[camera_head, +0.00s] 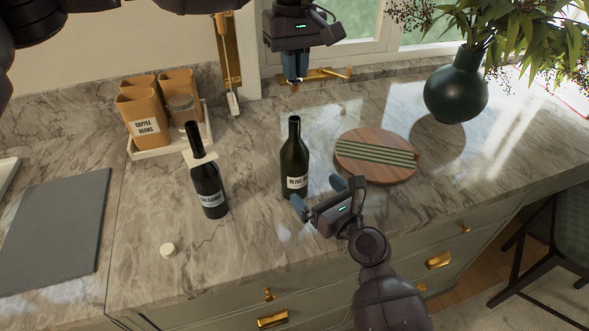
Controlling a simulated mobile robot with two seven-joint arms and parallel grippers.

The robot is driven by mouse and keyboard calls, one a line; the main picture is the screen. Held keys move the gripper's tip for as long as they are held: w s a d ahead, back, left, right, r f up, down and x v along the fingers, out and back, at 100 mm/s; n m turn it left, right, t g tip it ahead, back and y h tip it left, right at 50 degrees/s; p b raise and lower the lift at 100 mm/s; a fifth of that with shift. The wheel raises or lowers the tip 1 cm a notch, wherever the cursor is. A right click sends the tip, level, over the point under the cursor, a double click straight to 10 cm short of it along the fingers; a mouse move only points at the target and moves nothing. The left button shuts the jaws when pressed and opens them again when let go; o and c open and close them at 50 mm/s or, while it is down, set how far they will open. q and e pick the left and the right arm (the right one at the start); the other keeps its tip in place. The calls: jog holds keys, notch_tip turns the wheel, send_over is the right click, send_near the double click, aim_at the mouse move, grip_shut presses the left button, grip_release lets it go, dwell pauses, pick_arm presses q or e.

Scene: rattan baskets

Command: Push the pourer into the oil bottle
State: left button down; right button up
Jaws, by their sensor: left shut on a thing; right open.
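The dark oil bottle (294,160), with a label that starts "OLIVE", stands upright on the marble counter with its open neck up. My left gripper (295,78) is above the bottle neck, apart from it, with its fingers pointing down. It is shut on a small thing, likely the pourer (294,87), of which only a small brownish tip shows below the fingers. My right gripper (328,197) is open at the front of the bottle's base, its blue fingers spread. I cannot tell whether it touches the bottle.
A second dark bottle (207,185) stands to the left, with a small white cap (168,250) in front. A tray (140,153) of canisters is behind. A round wooden board (375,172) and a vase (456,90) are to the right. A grey mat (55,235) lies at left.

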aim_at(302, 177)
jog(key=x, duration=0.8)
jog(key=shift+c, duration=0.5)
jog(key=c, duration=1.3)
pick_arm(q)
jog(key=shift+f, duration=2.5)
pick_arm(e)
jog(key=shift+o, duration=0.2)
pick_arm(q)
jog(key=shift+f, duration=0.9)
jog(key=shift+f, duration=0.55)
